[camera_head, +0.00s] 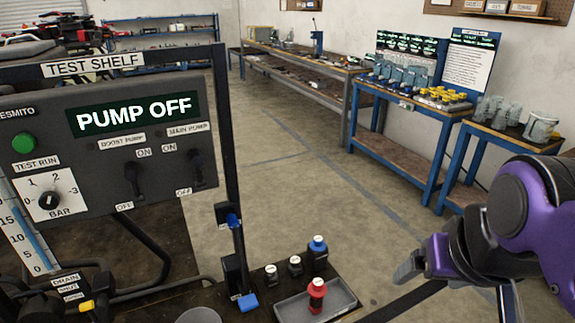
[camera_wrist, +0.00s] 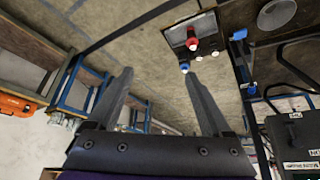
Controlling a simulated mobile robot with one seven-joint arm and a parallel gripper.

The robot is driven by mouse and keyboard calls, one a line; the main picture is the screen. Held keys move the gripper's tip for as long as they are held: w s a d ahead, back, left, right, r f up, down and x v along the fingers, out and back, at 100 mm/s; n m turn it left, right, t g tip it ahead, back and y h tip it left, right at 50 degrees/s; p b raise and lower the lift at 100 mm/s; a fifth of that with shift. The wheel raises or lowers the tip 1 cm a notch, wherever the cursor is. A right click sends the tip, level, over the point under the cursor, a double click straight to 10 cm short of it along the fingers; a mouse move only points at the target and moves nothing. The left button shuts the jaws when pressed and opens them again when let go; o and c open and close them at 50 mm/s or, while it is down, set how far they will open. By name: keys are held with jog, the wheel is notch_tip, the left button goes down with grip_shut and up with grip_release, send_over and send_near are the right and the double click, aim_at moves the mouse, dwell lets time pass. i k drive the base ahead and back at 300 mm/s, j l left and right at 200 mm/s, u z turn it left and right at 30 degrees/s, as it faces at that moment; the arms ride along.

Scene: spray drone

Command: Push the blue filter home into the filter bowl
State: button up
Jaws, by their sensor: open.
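A grey round thing (camera_head: 200,316) is cut off at the bottom edge of the head view; a round grey bowl-like shape (camera_wrist: 277,14) shows in the wrist view. I cannot tell for sure that it is the filter bowl. My gripper (camera_head: 424,263) is at the right, apart from these things. In the wrist view its fingers (camera_wrist: 160,78) are spread with nothing between them.
A red piece (camera_head: 316,296) stands in a grey tray (camera_head: 342,295) beside two small black, white-topped pieces (camera_head: 295,266). The test shelf panel (camera_head: 90,150) reads PUMP OFF, with a blue lever (camera_head: 234,220) on its right. Benches line the right wall; the floor between is clear.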

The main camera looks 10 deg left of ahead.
aim_at(317, 246)
jog(key=u, duration=2.4)
jog(key=z, duration=2.75)
jog(key=i, duration=1.1)
